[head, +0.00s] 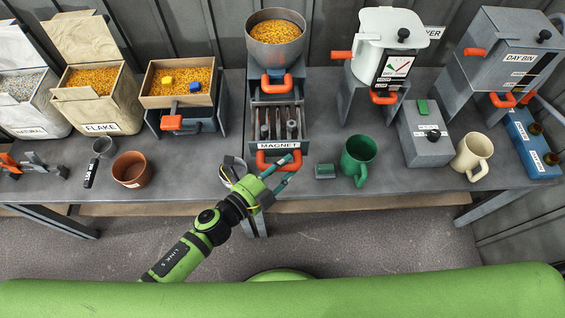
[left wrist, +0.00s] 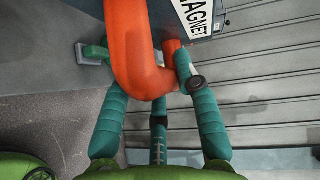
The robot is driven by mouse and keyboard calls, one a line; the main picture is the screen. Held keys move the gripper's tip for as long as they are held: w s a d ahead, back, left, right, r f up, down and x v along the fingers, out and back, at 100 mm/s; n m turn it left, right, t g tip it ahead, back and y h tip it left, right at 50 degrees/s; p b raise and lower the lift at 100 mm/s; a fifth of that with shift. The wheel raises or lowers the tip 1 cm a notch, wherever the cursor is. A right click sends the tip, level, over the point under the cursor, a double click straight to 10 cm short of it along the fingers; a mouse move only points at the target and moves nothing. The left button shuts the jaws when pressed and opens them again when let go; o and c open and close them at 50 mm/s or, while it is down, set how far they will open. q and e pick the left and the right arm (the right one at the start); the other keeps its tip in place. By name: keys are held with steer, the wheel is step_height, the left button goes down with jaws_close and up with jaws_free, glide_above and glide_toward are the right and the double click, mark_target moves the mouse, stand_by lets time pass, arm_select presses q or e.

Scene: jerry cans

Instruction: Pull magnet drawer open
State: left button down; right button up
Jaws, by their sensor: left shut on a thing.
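The magnet drawer (head: 279,146) has a white MAGNET label on its front, and several upright metal rods show behind it. Its orange handle (head: 275,165) sticks out below the label toward me. My left gripper (head: 272,176) is at this handle. In the left wrist view, the teal fingers of my left gripper (left wrist: 152,75) stand on both sides of the orange handle (left wrist: 136,60), shut on it. The drawer front (left wrist: 206,17) shows at the top there. My right gripper is not in view.
A steel bowl of yellow grain (head: 276,40) stands above the drawer. A brown pot (head: 131,169) stands to the left. The floor before the bench (head: 350,250) is clear.

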arm_select(q)
steer(key=c, duration=0.9)
jaws_free()
steer(key=v, duration=1.2)
steer(key=s+a+f+n+g+y, duration=0.1)
steer(key=a+f+n+y, duration=0.4)
steer(key=f, duration=0.7)
steer(key=s+a+f+n+g+y, duration=0.1)
steer(key=a+f+n+y, duration=0.3)
steer(key=a+f+n, duration=0.5)
steer(key=s+f+n+g+y, duration=0.1)
steer(key=s+f+n+g, duration=0.3)
steer(key=s+f, duration=0.5)
steer(key=s+a+f+n+g+y, duration=0.1)
steer(key=s+f+n+g, duration=0.3)
steer(key=s+f, duration=0.5)
steer(key=s+n, duration=0.1)
steer(key=s, duration=0.4)
steer(key=shift+s+y, duration=0.2)
steer(key=shift+y, duration=0.2)
